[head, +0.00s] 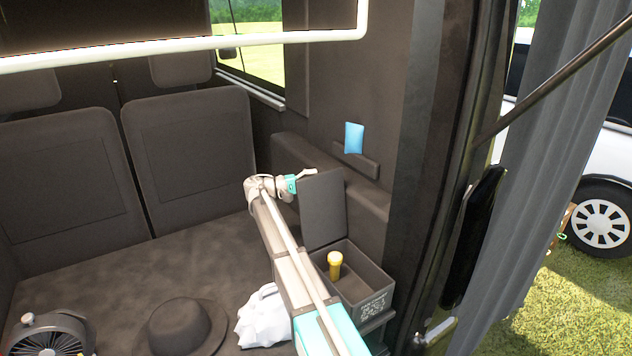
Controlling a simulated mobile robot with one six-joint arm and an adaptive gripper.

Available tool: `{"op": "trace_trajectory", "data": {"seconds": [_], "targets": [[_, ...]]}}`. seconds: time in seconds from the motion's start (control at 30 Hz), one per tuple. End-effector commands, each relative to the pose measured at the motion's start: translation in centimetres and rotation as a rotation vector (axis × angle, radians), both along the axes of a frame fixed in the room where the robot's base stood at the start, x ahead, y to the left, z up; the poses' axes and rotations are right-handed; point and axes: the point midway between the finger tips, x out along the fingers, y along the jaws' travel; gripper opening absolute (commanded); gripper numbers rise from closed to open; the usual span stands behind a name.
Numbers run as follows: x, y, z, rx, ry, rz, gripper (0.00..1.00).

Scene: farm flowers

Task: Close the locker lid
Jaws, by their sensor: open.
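The locker (376,294) is a dark grey box at the right side of the vehicle's cargo floor. Its lid (323,212) stands raised, nearly upright, at the back edge of the box. A yellow cylindrical object (335,262) stands inside the locker. My gripper (306,174) is open at the upper left corner of the lid. Whether it touches the lid cannot be told. My arm reaches up from the bottom and hides the left side of the locker.
A white crumpled bag (262,317), a dark hat (182,328) and a round fan (45,336) lie on the cargo floor left of my arm. Dark seats (190,145) stand behind. A blue item (354,138) is on the right side wall. A door frame stands at right.

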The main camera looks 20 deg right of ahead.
Motion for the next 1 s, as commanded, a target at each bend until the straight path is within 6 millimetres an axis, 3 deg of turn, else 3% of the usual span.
{"op": "trace_trajectory", "data": {"seconds": [0.47, 0.87, 1.0], "targets": [[-0.2, -0.95, 0.05, 0.0, 0.0, -0.002, 0.75], [-0.2, -0.92, 0.05, 0.001, 0.0, -0.002, 0.01], [-0.2, -0.92, 0.04, 0.001, 0.0, -0.002, 0.0]]}}
